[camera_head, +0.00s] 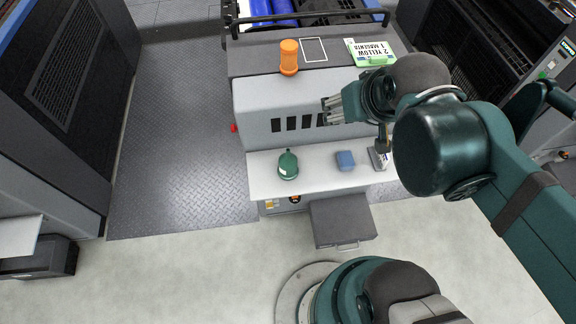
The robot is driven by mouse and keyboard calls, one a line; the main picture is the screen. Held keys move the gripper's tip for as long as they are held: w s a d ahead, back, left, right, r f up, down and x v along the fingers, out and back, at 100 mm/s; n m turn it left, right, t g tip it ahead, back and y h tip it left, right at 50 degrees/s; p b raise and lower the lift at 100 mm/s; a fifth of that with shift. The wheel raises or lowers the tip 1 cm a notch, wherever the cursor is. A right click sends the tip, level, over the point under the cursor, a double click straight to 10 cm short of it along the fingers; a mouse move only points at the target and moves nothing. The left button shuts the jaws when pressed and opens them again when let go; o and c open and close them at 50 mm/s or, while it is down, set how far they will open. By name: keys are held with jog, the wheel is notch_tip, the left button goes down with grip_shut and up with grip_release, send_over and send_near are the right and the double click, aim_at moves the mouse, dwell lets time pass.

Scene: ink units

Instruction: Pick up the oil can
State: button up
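A dark green rounded can with a small pale tip (288,165), which looks like the oil can, stands on the left part of the white ledge. My gripper (331,110) is above and to the right of it in the picture, in front of the grey machine panel, with its grey fingers pointing left. The gripper is apart from the can, and nothing clearly shows between its fingers. The fingers are small and seen close together, so I cannot tell whether they are open or shut.
On the white ledge (318,180) are a blue block (345,160) and a silvery item (379,157) partly behind my arm. An orange cylinder (289,57) and green-edged labelled packs (370,52) are on the machine's upper surface. A grey step (340,217) is below the ledge.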

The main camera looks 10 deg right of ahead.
jog(key=n+g, duration=0.7)
jog(key=n, duration=0.5)
send_near(288, 150)
jog(key=f, duration=0.8)
jog(key=shift+w+d+f, duration=0.1)
jog(key=shift+d, duration=0.15)
jog(key=shift+a+f, duration=0.25)
jog(key=shift+f, duration=0.3)
jog(key=shift+f, duration=0.1)
jog(key=shift+f, duration=1.2)
jog(key=shift+f+b, duration=0.85)
jog(key=shift+f, duration=1.75)
